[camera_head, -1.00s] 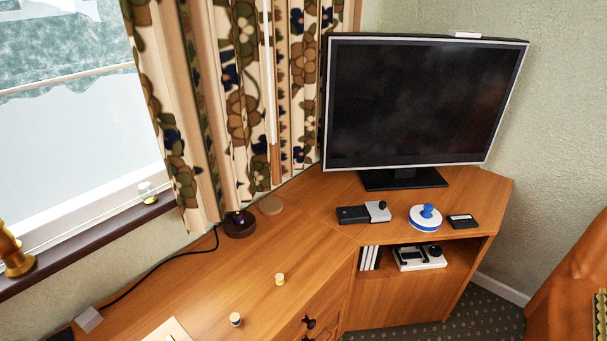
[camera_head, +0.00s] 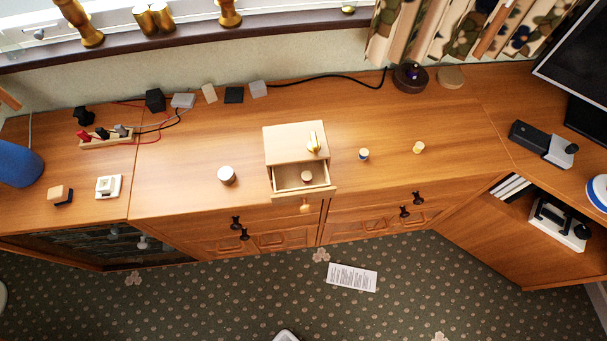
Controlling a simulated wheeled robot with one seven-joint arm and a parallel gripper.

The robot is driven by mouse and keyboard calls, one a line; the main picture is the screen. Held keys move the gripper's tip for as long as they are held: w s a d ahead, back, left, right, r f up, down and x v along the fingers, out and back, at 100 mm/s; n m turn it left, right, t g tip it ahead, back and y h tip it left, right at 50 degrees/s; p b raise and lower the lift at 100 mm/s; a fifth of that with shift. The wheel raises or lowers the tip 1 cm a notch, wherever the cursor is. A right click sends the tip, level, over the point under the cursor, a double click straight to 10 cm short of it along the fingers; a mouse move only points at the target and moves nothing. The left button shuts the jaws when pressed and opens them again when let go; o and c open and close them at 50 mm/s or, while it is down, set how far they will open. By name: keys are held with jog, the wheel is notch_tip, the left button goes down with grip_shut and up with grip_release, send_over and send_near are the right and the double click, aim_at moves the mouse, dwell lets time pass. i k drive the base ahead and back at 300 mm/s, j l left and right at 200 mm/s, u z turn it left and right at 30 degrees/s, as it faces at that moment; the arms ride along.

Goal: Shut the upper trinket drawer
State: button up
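A small pale wooden trinket chest (camera_head: 283,140) stands on the long wooden cabinet, near the middle of the head view. Its drawer (camera_head: 318,192) is pulled out toward the cabinet's front edge, with a round knob (camera_head: 305,208) on its front. A small round brown-topped item (camera_head: 306,176) lies inside the open drawer. A gold-coloured object (camera_head: 314,143) sits on top of the chest. Any lower drawer is hidden from this high angle. My gripper is not in view; only a small white shape shows at the bottom edge, and I cannot tell what it is.
A white round pot (camera_head: 227,175) stands left of the chest; a blue-banded piece (camera_head: 363,154) and a yellow piece (camera_head: 418,147) stand right. Dark handles (camera_head: 411,205) stick out from the cabinet front. A paper sheet (camera_head: 351,277) lies on the otherwise open carpet.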

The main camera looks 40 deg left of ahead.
aim_at(288, 188)
jog(key=u, duration=1.05)
